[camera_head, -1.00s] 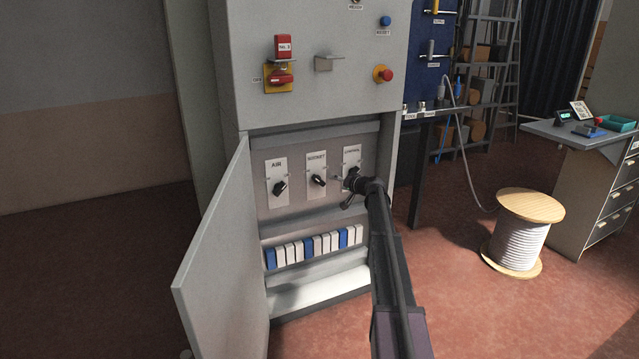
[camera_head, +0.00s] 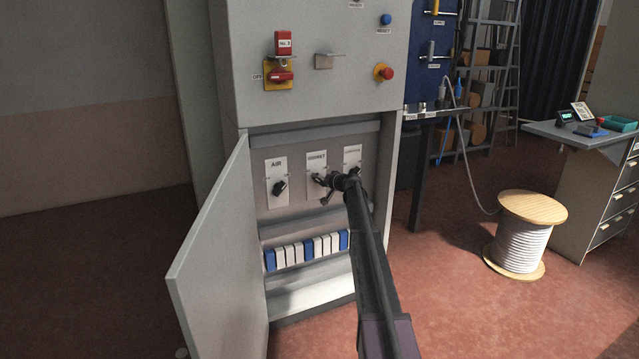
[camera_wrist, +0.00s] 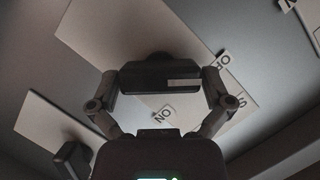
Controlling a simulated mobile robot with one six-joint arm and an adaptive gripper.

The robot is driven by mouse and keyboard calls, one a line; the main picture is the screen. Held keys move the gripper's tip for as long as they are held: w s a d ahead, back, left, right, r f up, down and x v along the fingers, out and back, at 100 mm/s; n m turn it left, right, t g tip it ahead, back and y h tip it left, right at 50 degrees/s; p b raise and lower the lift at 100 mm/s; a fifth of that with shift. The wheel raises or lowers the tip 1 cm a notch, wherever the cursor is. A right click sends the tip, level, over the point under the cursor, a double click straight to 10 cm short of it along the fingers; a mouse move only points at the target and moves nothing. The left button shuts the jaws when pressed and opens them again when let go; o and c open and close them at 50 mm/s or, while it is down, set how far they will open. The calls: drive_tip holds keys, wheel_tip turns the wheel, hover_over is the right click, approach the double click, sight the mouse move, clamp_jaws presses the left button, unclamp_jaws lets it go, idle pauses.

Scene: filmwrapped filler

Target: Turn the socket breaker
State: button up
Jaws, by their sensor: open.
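The socket breaker is a black rotary knob (camera_wrist: 160,75) on a white plate marked SOCKET (camera_head: 316,160), the middle of three plates in the open cabinet. My gripper (camera_head: 326,186) is at this knob, and its arm hides part of it in the head view. In the wrist view the two fingers stand open on either side of the knob, close to its ends. I cannot tell whether they touch it. ON and OFF labels show beside the knob, and a pale mark lies on its face.
The AIR knob (camera_head: 279,188) is to the left and a third, partly hidden plate (camera_head: 352,156) to the right. A row of blue and white modules (camera_head: 306,250) lies below. The cabinet door (camera_head: 215,255) stands open at left. A cable spool (camera_head: 518,235) stands on the floor at right.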

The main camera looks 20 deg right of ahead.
drive_tip(key=c, duration=0.8)
drive_tip(key=shift+f+m, duration=0.1)
drive_tip(key=shift+m, duration=0.2)
drive_tip(key=m+b, duration=0.1)
drive_tip(key=m+t+y+b, duration=0.1)
drive_tip(key=shift+d+f+m+b, duration=0.1)
drive_tip(key=shift+f+m+b, duration=0.05)
drive_tip(key=shift+m+b, duration=0.15)
drive_tip(key=m+t+y+b, duration=0.1)
drive_tip(key=m+b, duration=0.2)
drive_tip(key=shift+f+m+y, duration=0.1)
drive_tip(key=shift+m+y, duration=0.2)
drive_tip(key=shift+m, duration=0.1)
drive_tip(key=m+t+b, duration=0.2)
drive_tip(key=m+b, duration=0.1)
drive_tip(key=m, duration=0.2)
drive_tip(key=shift+m, duration=0.3)
drive_tip(key=shift+m+t+b, duration=1.05)
drive_tip(key=shift+m+t, duration=0.05)
drive_tip(key=shift+m, duration=1.2)
